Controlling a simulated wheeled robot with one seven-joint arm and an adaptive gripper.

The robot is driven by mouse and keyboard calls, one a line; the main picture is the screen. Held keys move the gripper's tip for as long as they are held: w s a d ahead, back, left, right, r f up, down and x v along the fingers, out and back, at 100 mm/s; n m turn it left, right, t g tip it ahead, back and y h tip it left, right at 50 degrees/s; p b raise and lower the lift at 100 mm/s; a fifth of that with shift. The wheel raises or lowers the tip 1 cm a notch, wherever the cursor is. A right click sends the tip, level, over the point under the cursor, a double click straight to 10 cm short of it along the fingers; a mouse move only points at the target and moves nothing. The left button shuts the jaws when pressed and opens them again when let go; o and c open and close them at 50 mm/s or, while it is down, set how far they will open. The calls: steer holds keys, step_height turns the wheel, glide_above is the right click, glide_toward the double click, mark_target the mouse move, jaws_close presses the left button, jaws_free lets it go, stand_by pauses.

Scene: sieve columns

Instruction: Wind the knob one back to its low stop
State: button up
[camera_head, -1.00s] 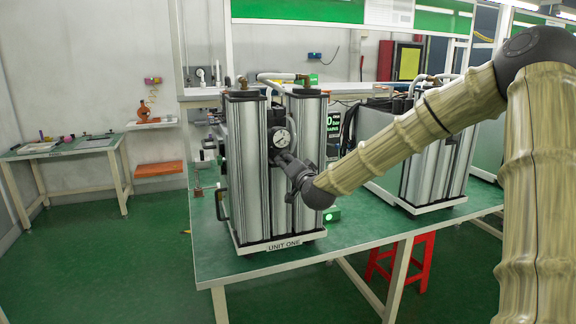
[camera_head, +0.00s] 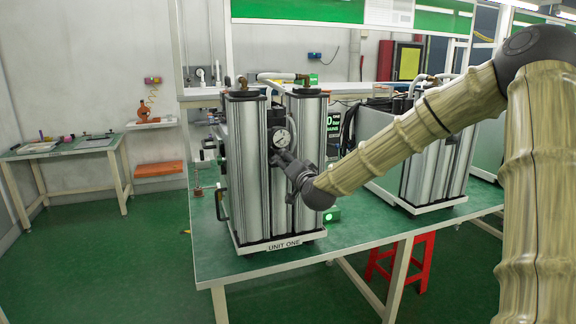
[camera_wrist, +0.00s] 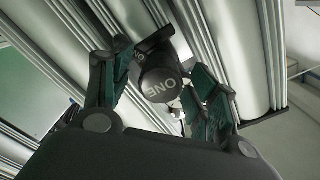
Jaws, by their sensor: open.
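Unit one (camera_head: 266,190) stands upright on the green table, with two silver columns and a round gauge (camera_head: 281,139) near its top. Knob one (camera_wrist: 160,80) is a dark round knob marked "ONE", tilted in the wrist view, in front of the silver columns. My gripper (camera_wrist: 164,88) is open, with one green-padded finger on each side of the knob. Whether a pad touches the knob I cannot tell. In the head view my gripper (camera_head: 284,158) is at the unit's front just below the gauge and hides the knob there.
A second column unit (camera_head: 425,160) stands to the right on the same table (camera_head: 300,262). A red stool (camera_head: 402,262) is under the table. A small side table (camera_head: 62,150) stands at the far left, with open green floor between.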

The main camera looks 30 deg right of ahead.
steer(key=v, duration=1.1)
steer(key=shift+s, duration=0.4)
steer(key=shift+f, duration=0.15)
steer(key=s+a+f+n+g+y, duration=0.1)
steer(key=s+a+f+n+g, duration=0.3)
steer(key=f, duration=0.8)
steer(key=s+a+f+n+g+y, duration=0.1)
steer(key=s+a+f+g+y, duration=0.15)
steer(key=a+f, duration=0.7)
steer(key=s+a+f+n+g, duration=0.2)
steer(key=s+f, duration=0.2)
steer(key=f, duration=1.1)
steer(key=s+a+f+n+g, duration=0.1)
steer(key=s+a+f+g, duration=0.2)
steer(key=s+f, duration=0.4)
steer(key=s+a+f+n+g, duration=0.2)
steer(key=s+f, duration=0.5)
steer(key=s, duration=0.5)
steer(key=s+a+f+n+g, duration=0.2)
steer(key=s+a+f+g, duration=0.2)
steer(key=s+f, duration=0.3)
steer(key=s+a+y+p, duration=0.1)
steer(key=s, duration=0.2)
steer(key=shift+s, duration=0.35)
